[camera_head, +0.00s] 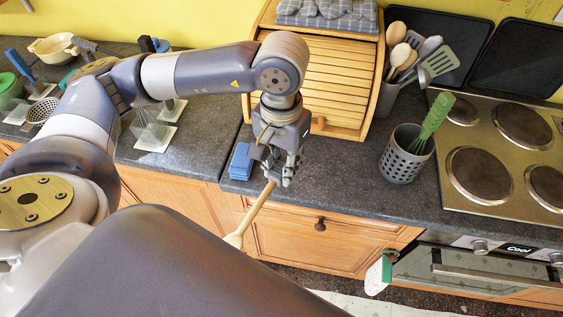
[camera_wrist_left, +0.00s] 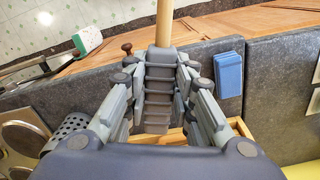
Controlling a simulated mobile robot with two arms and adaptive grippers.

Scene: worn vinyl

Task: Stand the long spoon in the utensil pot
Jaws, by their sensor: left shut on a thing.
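The long wooden spoon (camera_head: 256,212) is in my left gripper (camera_head: 283,176), whose fingers are shut on one end. It slants down and left past the counter's front edge, its wider end lowest. In the left wrist view its pale shaft (camera_wrist_left: 164,24) runs up out of frame from the fingers (camera_wrist_left: 160,100). The grey perforated utensil pot (camera_head: 404,163) stands upright on the counter, right of the gripper and apart from it, with a green utensil (camera_head: 434,118) in it. Its side also shows in the left wrist view (camera_wrist_left: 68,130). My right gripper is not in view.
A blue sponge (camera_head: 240,162) lies left of the gripper. A wooden bread bin (camera_head: 320,85) stands behind it. Another pot (camera_head: 387,99) with several utensils stands behind the perforated one. The hob (camera_head: 490,150) is at right. Counter between gripper and pot is clear.

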